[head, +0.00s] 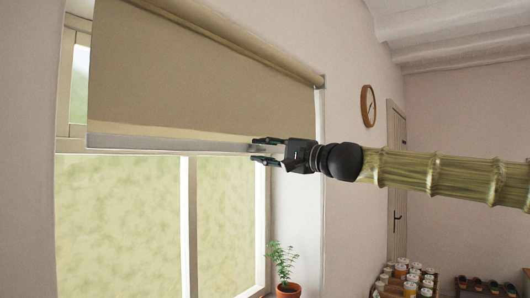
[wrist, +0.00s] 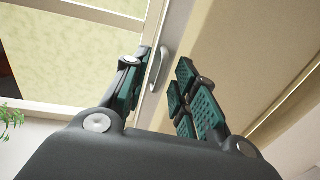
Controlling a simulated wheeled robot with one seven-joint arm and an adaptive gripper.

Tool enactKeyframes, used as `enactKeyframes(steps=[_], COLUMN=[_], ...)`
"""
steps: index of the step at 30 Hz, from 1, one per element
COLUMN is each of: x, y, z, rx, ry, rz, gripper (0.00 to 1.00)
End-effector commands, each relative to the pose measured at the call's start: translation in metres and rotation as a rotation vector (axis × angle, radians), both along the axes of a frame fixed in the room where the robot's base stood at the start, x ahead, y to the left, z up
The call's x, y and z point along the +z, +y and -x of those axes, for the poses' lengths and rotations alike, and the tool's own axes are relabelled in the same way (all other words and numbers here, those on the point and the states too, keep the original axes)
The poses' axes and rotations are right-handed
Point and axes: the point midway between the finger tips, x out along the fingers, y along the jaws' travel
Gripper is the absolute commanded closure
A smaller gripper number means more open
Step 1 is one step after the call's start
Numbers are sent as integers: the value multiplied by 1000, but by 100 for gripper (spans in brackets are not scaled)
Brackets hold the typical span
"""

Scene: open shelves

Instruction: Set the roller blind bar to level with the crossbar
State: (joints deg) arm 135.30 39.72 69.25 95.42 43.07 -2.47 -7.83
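The beige roller blind (head: 200,75) hangs over the upper window, with a pale bar (head: 150,143) along its lower edge. The window's crossbar (head: 72,146) shows left of the blind, at about the bar's height, and otherwise lies mostly behind it. My gripper (head: 262,150) is at the bar's right end, with its fingers apart. In the wrist view, a small pale handle (wrist: 157,68) on the bar (wrist: 178,45) shows beyond and between the open fingertips (wrist: 158,75). I cannot tell whether either finger touches it.
A potted plant (head: 285,272) stands at the window's lower right. A round clock (head: 368,106) hangs on the wall beyond my arm, near a door (head: 397,180). Several jars (head: 405,275) stand at the lower right.

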Motion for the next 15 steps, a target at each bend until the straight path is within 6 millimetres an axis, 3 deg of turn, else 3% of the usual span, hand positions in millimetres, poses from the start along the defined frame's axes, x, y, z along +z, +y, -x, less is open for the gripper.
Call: enactKeyframes(steps=[7,15], x=[-2,-6], y=[-11,-45], z=[7,32], rx=[0,-1], ry=[0,-1], rz=[0,0], gripper=[72,72])
